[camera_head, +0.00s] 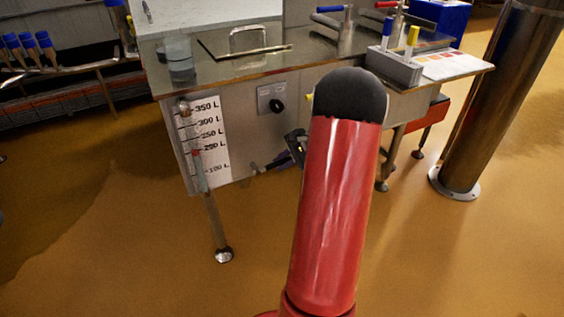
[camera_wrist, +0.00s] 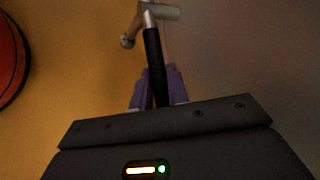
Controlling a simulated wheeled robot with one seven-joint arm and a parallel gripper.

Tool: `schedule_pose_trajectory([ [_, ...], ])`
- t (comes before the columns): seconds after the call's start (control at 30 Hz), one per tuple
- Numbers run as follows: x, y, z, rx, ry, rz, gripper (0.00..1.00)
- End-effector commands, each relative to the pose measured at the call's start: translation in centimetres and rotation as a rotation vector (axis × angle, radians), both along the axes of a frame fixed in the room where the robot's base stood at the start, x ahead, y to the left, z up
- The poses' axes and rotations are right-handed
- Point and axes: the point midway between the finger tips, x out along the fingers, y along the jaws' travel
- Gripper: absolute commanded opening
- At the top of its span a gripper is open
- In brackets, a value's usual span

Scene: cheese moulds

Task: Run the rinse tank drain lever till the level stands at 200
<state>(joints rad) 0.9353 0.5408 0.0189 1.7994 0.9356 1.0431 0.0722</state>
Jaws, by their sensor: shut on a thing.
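The rinse tank (camera_head: 245,135) stands beyond my arm in the head view. A clear sight tube (camera_head: 199,172) runs along the scale's left edge, with a reddish mark near the 200 line; the exact level is too small to tell. My gripper (camera_head: 274,163) is low at the tank front, partly hidden by my red arm. In the wrist view, its purple fingers (camera_wrist: 158,88) are shut around the black grip of the drain lever (camera_wrist: 153,52), which joins a metal valve fitting.
A dark knob on a plate (camera_head: 272,101) is on the tank front. A marker holder (camera_head: 394,68) stands on the bench top at right. A thick steel column (camera_head: 505,95) rises from the floor at far right. The floor at front left is clear.

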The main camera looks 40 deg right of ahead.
Motion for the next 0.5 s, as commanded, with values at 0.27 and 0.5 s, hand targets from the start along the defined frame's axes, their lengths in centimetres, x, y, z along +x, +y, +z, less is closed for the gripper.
schedule_pose_trajectory([
  [0.27,-0.06,-0.08,-0.74,0.078,-0.018,-0.001,0.0],
  [0.5,-0.06,-0.05,-0.79,0.09,-0.019,-0.001,0.0],
])
